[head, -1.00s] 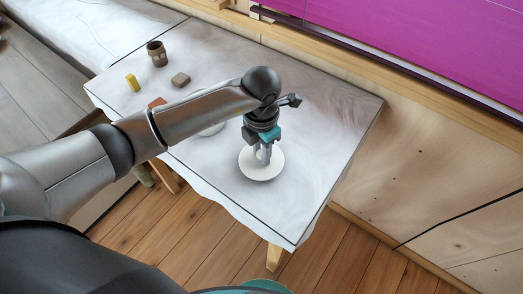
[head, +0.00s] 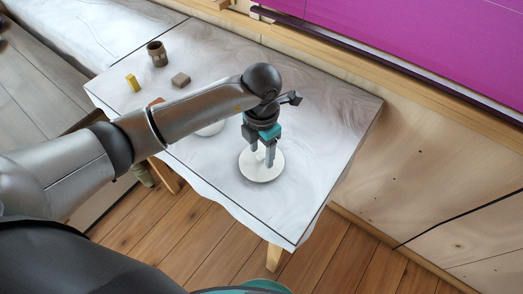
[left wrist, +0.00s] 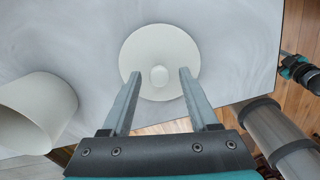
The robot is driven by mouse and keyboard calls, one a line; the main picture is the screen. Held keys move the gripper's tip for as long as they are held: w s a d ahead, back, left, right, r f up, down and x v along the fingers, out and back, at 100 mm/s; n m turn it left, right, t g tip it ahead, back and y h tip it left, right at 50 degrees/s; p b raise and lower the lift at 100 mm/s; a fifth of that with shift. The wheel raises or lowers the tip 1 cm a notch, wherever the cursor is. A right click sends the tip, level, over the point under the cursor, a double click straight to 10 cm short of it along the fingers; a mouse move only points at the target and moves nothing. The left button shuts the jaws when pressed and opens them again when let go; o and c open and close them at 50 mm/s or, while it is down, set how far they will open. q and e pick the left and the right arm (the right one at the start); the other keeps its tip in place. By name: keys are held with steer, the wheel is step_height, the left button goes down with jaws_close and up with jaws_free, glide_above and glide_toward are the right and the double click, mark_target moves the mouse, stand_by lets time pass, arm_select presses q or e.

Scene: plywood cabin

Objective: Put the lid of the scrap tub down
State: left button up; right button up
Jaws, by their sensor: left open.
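The lid (head: 262,176), a flat pale disc with a small round knob, lies on the table top near its front right part. It also shows in the left wrist view (left wrist: 160,42). My left gripper (head: 262,159) points down over the lid. Its fingers are open, with a gap on each side of the knob in the left wrist view (left wrist: 160,76). The scrap tub, a pale round open tub (left wrist: 62,97), stands apart to the left of the lid. In the head view my left arm hides most of the tub (head: 211,129).
A brown cup (head: 157,54), a yellow block (head: 132,82) and a brown block (head: 180,79) stand at the table's far left. The table top (head: 325,110) right of the lid is clear. A plywood wall (head: 430,150) runs along the back.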

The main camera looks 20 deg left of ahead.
mark_target(262, 154)
arm_select(q)
step_height(262, 154, up, 11)
steer(key=shift+r, duration=0.2)
stand_by(0.5)
